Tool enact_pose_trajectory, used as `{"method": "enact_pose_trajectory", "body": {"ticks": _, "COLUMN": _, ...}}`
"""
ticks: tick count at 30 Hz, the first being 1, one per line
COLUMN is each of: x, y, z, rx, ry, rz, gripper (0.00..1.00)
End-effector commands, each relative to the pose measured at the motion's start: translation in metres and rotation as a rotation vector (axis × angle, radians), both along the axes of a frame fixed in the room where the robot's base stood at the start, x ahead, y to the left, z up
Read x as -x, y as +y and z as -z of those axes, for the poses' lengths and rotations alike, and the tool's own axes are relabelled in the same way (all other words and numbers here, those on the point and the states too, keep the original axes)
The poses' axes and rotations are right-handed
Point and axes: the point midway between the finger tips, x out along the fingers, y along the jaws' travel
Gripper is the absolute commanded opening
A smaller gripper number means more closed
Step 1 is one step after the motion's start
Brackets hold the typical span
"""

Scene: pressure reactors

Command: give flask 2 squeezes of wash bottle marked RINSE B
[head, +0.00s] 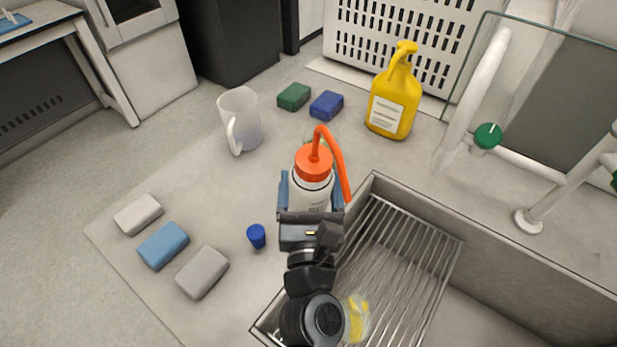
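A white wash bottle (311,188) with an orange-red cap and a bent orange spout stands upright between the fingers of my gripper (311,198). The dark blue fingers lie against both sides, and my gripper looks shut on it. The print on the bottle is too small to read, so I cannot tell whether it says RINSE B. A clear vessel with something yellow (357,317) lies by the wire rack, partly hidden by my arm.
A white jug (241,122), green (294,96) and blue (326,105) blocks and a yellow jerrycan (395,98) stand behind. A blue cap (256,236) and several sponges (163,245) lie left. A sink with a wire rack (405,255) is right.

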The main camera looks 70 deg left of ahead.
Motion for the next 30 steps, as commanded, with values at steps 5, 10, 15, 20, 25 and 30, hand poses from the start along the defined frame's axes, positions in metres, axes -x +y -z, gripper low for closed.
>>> {"method": "enact_pose_trajectory", "body": {"ticks": 5, "x": 0.0, "y": -0.01, "z": 0.013, "rx": -0.002, "ry": -0.001, "rz": 0.0, "gripper": 0.64}}
{"method": "enact_pose_trajectory", "body": {"ticks": 10, "x": 0.0, "y": -0.019, "z": 0.025, "rx": -0.002, "ry": -0.001, "rz": -0.001, "gripper": 0.64}}
{"method": "enact_pose_trajectory", "body": {"ticks": 15, "x": 0.0, "y": -0.027, "z": 0.034, "rx": -0.002, "ry": -0.001, "rz": 0.0, "gripper": 0.64}}
{"method": "enact_pose_trajectory", "body": {"ticks": 20, "x": 0.0, "y": -0.03, "z": 0.037, "rx": -0.002, "ry": -0.001, "rz": -0.001, "gripper": 0.64}}
{"method": "enact_pose_trajectory", "body": {"ticks": 25, "x": 0.0, "y": -0.03, "z": 0.036, "rx": -0.003, "ry": -0.001, "rz": -0.001, "gripper": 0.64}}
{"method": "enact_pose_trajectory", "body": {"ticks": 30, "x": 0.0, "y": -0.03, "z": 0.036, "rx": -0.003, "ry": -0.001, "rz": -0.001, "gripper": 0.64}}
